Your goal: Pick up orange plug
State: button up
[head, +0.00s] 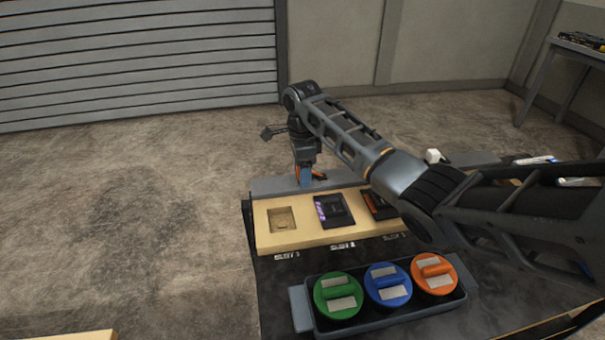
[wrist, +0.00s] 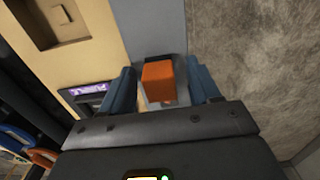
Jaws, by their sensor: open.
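An orange block (wrist: 158,80), taken to be the orange plug, stands on the grey ledge in the wrist view. In the head view only a bit of orange (head: 318,174) shows beside my gripper (head: 305,180). In the wrist view my gripper (wrist: 162,88) is open, its two blue fingers on either side of the block. A gap shows on the right; contact on the left cannot be told.
A wooden slot board (head: 290,240) lies in front of the ledge, with an empty left recess and dark modules in the others. A dark tray (head: 301,308) nearer the camera holds green (head: 338,296), blue (head: 388,284) and orange (head: 434,274) round pieces.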

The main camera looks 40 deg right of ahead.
jog(key=c, duration=1)
jog(key=shift+c, duration=0.2)
jog(key=shift+r, duration=0.15)
